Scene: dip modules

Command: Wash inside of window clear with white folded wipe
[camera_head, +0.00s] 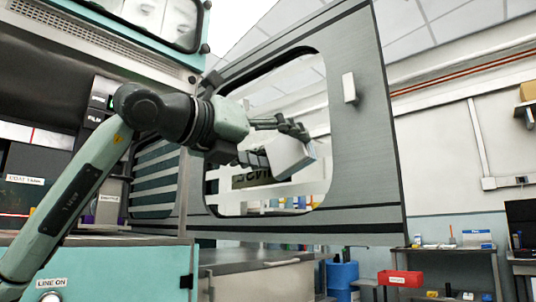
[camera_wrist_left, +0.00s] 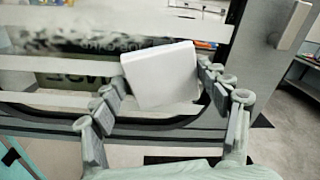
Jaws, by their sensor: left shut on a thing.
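A grey door panel (camera_head: 358,150) stands swung open, with a rounded window (camera_head: 300,85) in it. White bands cross the window's lower left in the head view. In the left wrist view the window (camera_wrist_left: 60,80) shows pale bands and a dark speckled smear (camera_wrist_left: 75,40). My left gripper (camera_head: 275,145) is shut on the white folded wipe (camera_head: 290,157), a thick white block that also shows between the fingers in the left wrist view (camera_wrist_left: 160,75). The wipe is in front of the window's lower part; I cannot tell whether it touches the pane. My right gripper is not in view.
A white handle (camera_head: 349,88) sticks out right of the window. A teal machine housing (camera_head: 110,40) is at upper left, and a teal cabinet (camera_head: 115,270) is below my left arm. A red bin (camera_head: 400,278) and a blue drum (camera_head: 342,275) stand behind at right.

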